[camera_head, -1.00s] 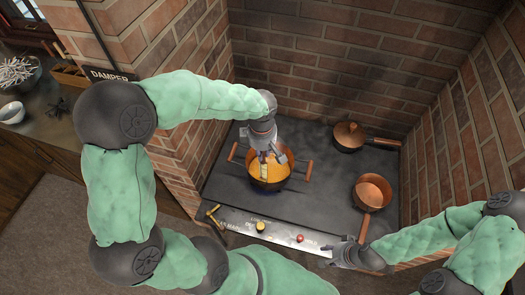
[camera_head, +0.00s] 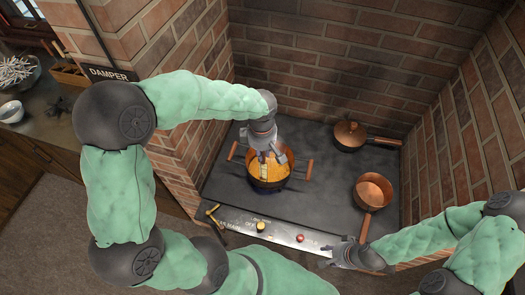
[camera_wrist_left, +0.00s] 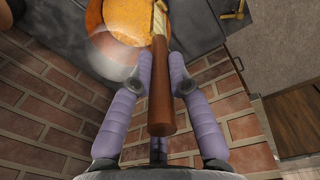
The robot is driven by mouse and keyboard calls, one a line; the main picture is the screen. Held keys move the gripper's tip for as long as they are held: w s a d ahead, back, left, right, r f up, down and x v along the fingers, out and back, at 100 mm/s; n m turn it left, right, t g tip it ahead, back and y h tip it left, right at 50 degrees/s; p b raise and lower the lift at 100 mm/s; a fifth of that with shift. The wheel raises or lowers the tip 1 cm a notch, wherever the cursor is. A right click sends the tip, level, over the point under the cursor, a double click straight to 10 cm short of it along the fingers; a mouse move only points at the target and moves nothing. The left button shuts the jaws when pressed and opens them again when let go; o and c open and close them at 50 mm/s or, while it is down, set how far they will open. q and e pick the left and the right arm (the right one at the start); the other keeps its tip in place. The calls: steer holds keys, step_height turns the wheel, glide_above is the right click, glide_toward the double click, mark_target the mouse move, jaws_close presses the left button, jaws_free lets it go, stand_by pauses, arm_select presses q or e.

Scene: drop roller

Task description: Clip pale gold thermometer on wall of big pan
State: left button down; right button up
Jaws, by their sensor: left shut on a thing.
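The big pan (camera_head: 285,183) stands on the dark stove top, with a wooden handle on each side and orange contents. My left gripper (camera_head: 264,152) is over the pan, shut on the pale gold thermometer (camera_head: 264,171). In the left wrist view, the fingers (camera_wrist_left: 160,72) close around its brown grip, and its pale gold part (camera_wrist_left: 160,18) reaches over the pan (camera_wrist_left: 112,50). The thermometer's lower end is in front of the orange contents. I cannot tell whether it touches the pan wall. My right gripper (camera_head: 333,254) is near the stove's front edge, its fingers too small to read.
A control panel (camera_head: 280,234) with knobs and a brass lever (camera_head: 213,214) lines the front. Brick walls (camera_head: 330,50) enclose the stove. Stove top between the pans is clear.

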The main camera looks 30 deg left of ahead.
arm_select(q)
steer(key=shift+s+f+b, duration=0.15)
steer(key=shift+f+b, duration=0.45)
steer(key=shift+b, duration=0.15)
stand_by(0.8)
steer(key=c, duration=1.1)
jaws_free()
steer(key=shift+r, duration=0.1)
steer(key=r, duration=1.2)
steer(key=shift+s+d, duration=0.15)
steer(key=shift+s, duration=0.15)
steer(key=shift+f, duration=0.1)
